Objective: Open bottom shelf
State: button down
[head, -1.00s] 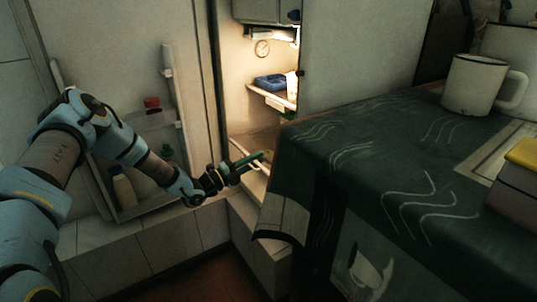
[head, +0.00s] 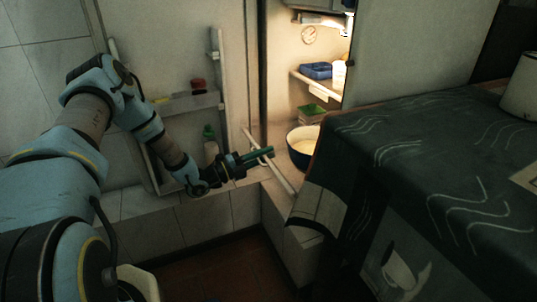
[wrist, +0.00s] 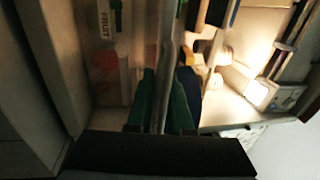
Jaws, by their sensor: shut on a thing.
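The lit cabinet with its door open stands in the middle of the head view. Its bottom shelf (head: 298,168) carries a dark blue pot (head: 302,150) with a pale inside and a green box (head: 312,114). A pale bar (head: 281,178) runs along the front of this shelf. My gripper (head: 262,155) reaches it from the left with its green fingers. In the wrist view my gripper (wrist: 162,105) is shut on the pale bar (wrist: 164,60), one finger on each side. I cannot tell how far the shelf is pulled out.
The open door (head: 190,60) at the left has racks with a red-lidded jar (head: 198,85) and a bottle (head: 210,147). A blue box (head: 316,70) sits on the upper shelf. A cloth-covered table (head: 420,150) with a white mug (head: 520,88) stands close at the right.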

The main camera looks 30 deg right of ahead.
jog(key=shift+w+r, duration=0.2)
jog(key=shift+r, duration=0.3)
jog(key=c, duration=1)
grip_release()
jog(key=shift+s+f, duration=0.1)
jog(key=shift+f, duration=0.05)
jog(key=shift+f, duration=0.1)
jog(key=shift+a, duration=0.1)
jog(key=a, duration=0.3)
jog(key=a+f, duration=0.1)
jog(key=a, duration=0.3)
jog(key=a+f, duration=0.1)
jog(key=a, duration=0.2)
jog(key=shift+w+a+p, duration=0.2)
jog(key=shift+w+p, duration=0.05)
jog(key=shift+p, duration=0.05)
